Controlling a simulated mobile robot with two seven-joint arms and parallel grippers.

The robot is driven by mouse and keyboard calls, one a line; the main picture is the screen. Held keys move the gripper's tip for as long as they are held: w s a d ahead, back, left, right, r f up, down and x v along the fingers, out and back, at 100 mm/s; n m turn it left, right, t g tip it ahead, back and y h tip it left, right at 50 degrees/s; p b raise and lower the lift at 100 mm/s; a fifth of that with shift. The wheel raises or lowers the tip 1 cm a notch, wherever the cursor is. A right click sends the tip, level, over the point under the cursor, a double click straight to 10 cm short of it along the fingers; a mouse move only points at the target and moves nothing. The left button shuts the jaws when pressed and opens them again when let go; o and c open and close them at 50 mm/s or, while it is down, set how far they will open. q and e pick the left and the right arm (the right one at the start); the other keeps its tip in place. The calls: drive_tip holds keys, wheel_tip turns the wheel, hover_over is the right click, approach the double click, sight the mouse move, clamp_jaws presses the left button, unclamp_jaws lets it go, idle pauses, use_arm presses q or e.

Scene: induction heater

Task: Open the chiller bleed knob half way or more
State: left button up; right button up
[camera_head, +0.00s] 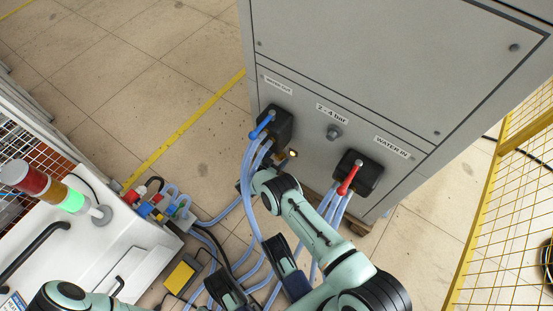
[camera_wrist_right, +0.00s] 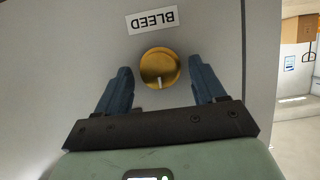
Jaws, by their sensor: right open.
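The bleed knob (camera_wrist_right: 160,67) is round and yellow with a white mark at its lower rim, on the grey panel. A BLEED label (camera_wrist_right: 152,19) reads upside down above it in the right wrist view. My right gripper (camera_wrist_right: 161,80) is open, with one blue-grey finger on each side of the knob and visible gaps between. In the head view my right arm reaches the lower left of the chiller (camera_head: 385,75), beside the blue-handled valve (camera_head: 270,124). Its fingers are mostly hidden there. Dark parts at the bottom middle may be my left gripper; its jaws are unclear.
A red-handled valve (camera_head: 350,178) sits right of a small central fitting (camera_head: 334,132). Blue hoses (camera_head: 250,205) hang below the valves. A white machine with a signal light (camera_head: 73,201) stands left. A yellow mesh fence (camera_head: 510,200) is on the right. Floor beyond the yellow line is clear.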

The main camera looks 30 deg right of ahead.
drive_tip(key=c, duration=1.1)
drive_tip(key=shift+o, duration=0.2)
